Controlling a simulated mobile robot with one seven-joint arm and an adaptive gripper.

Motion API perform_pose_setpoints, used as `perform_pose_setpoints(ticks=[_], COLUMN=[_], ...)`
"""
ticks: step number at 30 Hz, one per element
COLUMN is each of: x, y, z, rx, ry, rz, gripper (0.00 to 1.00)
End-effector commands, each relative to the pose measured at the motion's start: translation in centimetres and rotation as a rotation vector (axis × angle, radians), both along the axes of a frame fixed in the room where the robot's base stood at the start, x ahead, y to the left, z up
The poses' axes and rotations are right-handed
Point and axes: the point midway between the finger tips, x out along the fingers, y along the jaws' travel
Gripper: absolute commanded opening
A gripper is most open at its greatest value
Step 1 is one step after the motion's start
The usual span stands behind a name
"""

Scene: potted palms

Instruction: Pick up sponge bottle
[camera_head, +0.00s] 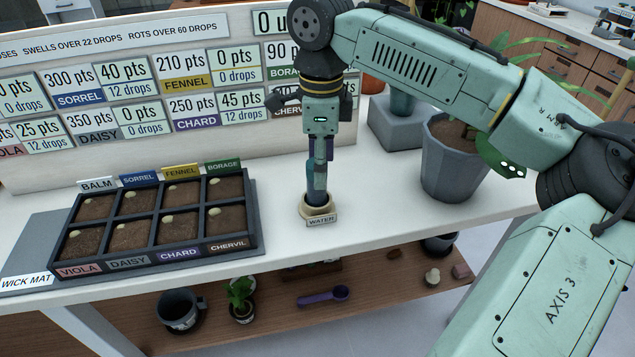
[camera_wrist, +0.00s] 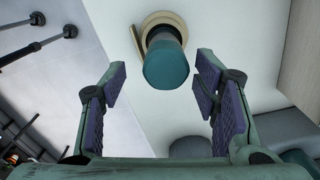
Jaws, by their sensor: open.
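The sponge bottle (camera_head: 317,181), teal with a darker lower part, stands upright in a cream ring holder (camera_head: 305,215) labelled WATER near the table's front edge. My gripper (camera_head: 321,158) points down over the bottle, its fingers partly overlapping the top in the head view. In the wrist view the bottle (camera_wrist: 166,68) shows end-on between the two open, purple-padded fingers of my gripper (camera_wrist: 162,70), with a visible gap on both sides. The holder (camera_wrist: 160,20) shows beyond it.
A black seed tray (camera_head: 258,225) with several soil cells stands left on the wick mat (camera_head: 30,262). A grey plant pot (camera_head: 455,165) and a grey block (camera_head: 395,132) stand right. A points board (camera_head: 140,160) stands behind. The lower shelf holds a mug (camera_head: 180,312) and purple scoop (camera_head: 322,297).

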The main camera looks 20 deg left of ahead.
Motion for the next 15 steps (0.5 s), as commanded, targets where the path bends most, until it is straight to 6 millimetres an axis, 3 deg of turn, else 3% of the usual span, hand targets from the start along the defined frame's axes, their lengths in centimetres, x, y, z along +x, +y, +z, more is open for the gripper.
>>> perform_pose_setpoints(ticks=[10,15], x=[0.2,0.2], y=[0.7,0.8], z=[-4.3,-5.4], rx=[0.000,0.002], ry=[0.000,-0.002], rz=[0.002,0.002], gripper=[0.56,0.56])
